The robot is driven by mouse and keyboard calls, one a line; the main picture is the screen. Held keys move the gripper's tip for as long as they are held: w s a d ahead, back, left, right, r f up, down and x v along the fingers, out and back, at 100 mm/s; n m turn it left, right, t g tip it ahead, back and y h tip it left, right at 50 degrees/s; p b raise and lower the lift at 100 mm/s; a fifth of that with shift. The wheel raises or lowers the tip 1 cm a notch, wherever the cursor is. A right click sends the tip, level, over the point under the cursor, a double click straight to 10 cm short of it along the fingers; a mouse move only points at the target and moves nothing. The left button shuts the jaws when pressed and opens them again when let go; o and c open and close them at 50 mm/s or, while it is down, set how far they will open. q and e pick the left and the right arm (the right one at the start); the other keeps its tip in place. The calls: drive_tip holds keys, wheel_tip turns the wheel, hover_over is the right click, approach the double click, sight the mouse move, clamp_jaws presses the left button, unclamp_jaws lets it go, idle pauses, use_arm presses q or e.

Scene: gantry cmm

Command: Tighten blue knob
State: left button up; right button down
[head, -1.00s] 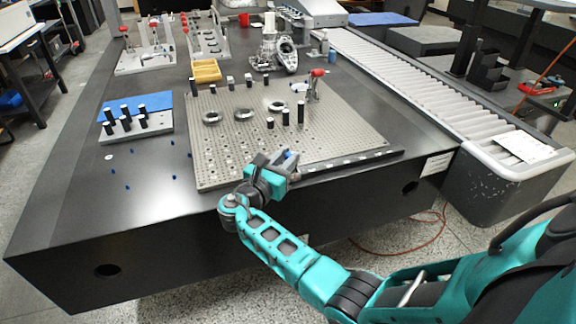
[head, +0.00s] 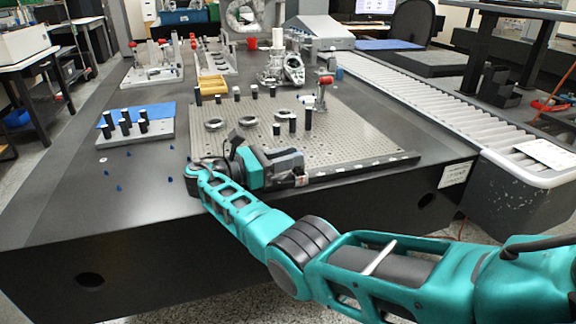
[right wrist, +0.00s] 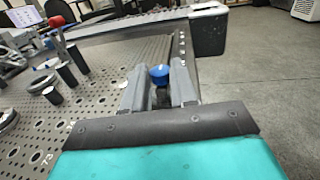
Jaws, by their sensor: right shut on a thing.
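The blue knob (right wrist: 159,75) shows in the right wrist view, between the two grey fingers of my right gripper (right wrist: 157,85). The fingers are closed about it, and a dark part shows below its round blue head. In the head view my right gripper (head: 290,165) is at the front edge of the perforated metal plate (head: 350,140), pointing to the right. The knob is hidden by the gripper in that view. My left gripper is not in view.
Black pins and metal rings (head: 215,124) stand on the plate, along with a red-topped clamp (head: 323,90). A pin block (head: 135,133) sits at the left. A roller conveyor (head: 440,110) runs along the right. Bare dark table (head: 90,205) lies at front left.

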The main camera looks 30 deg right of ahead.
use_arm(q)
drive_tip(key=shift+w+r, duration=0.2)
use_arm(e)
drive_tip(key=c, duration=1.2)
unclamp_jaws()
drive_tip(key=shift+c, duration=0.2)
drive_tip(key=o, duration=0.4)
drive_tip(key=shift+c, duration=0.2)
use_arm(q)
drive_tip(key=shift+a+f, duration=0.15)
use_arm(e)
drive_tip(key=shift+r, duration=0.1)
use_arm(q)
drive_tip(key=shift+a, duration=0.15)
